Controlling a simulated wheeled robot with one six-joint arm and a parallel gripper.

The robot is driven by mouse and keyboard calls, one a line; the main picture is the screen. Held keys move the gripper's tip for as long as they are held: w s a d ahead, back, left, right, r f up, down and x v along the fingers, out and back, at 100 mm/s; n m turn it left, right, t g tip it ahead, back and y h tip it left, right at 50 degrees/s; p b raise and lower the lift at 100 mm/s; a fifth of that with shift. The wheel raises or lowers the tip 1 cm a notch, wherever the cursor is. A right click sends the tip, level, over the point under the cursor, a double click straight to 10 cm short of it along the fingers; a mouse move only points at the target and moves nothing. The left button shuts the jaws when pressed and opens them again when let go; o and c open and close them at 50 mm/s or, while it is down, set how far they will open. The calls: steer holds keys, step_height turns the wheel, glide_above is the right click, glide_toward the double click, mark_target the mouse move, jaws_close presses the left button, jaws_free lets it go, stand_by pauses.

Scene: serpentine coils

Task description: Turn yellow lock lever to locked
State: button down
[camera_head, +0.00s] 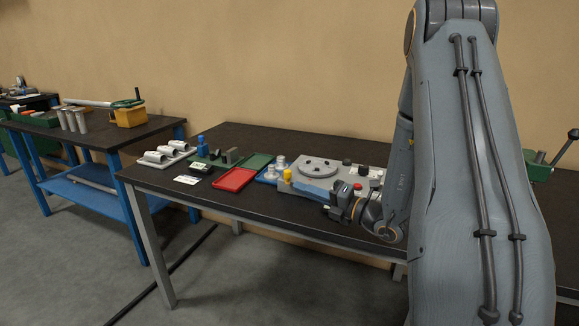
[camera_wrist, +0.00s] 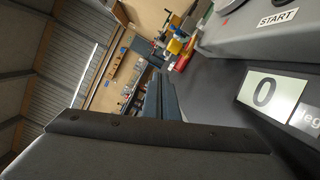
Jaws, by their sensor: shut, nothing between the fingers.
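The yellow lock lever (camera_head: 287,174) stands at the front left corner of the grey machine (camera_head: 318,180). A small yellow part, probably the same lever (camera_wrist: 174,46), shows far off in the wrist view, too small to tell its setting. My gripper (camera_head: 331,207) is low over the front of the table, right of the lever and apart from it. In the wrist view my gripper (camera_wrist: 168,112) fills the lower part, shut and empty. My arm hides the right part of the table.
A red button (camera_head: 357,186) is near my gripper. The wrist view shows a START label (camera_wrist: 278,17) and a display reading 0 (camera_wrist: 264,92).

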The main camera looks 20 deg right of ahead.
mark_target(286, 174)
steer(key=m, duration=0.1)
steer(key=s+m+h+p, duration=0.1)
steer(key=m, duration=0.1)
steer(key=a+m+p, duration=0.1)
steer(key=m, duration=0.1)
steer(key=shift+s+r+t+h, duration=0.1)
steer(key=shift+s+t+h, duration=0.2)
steer(key=shift+s, duration=0.1)
steer(key=p+x, duration=0.3)
steer(key=x, duration=0.7)
steer(key=d+p, duration=0.1)
steer(key=d, duration=0.1)
steer(key=shift+w+d, duration=0.1)
steer(key=shift+d, duration=0.3)
steer(key=shift+w+d, duration=0.2)
steer(key=shift+d, duration=0.5)
steer(key=shift+d+b, duration=0.4)
steer(key=shift+d, duration=1.6)
